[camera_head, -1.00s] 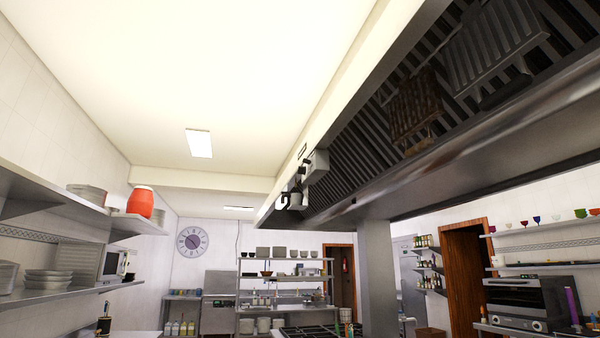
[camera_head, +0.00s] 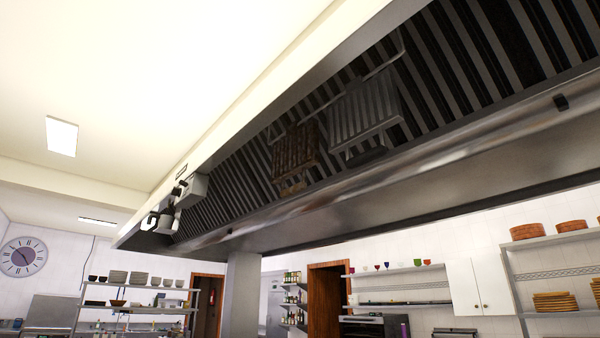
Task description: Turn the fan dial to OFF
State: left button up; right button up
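A long steel extractor hood (camera_head: 330,215) with dark slats crosses the view from lower left to upper right. A small black knob-like piece (camera_head: 560,102) sits on its steel edge at the right. I cannot tell whether this is the fan dial, and no markings are readable. A grey box with white and black fittings (camera_head: 178,200) is at the hood's far left end, too small to make out in detail. Neither gripper shows in the head view.
A slatted metal panel (camera_head: 365,115) and a brown slatted panel (camera_head: 296,152) hang under the hood. A steel post (camera_head: 240,295) stands below it. Shelves with dishes (camera_head: 135,292), a clock (camera_head: 23,257) and a white cabinet (camera_head: 482,287) are further back.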

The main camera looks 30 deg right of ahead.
aim_at(175, 190)
jog(key=u, duration=0.4)
jog(key=i, duration=1.8)
jog(key=z, duration=0.05)
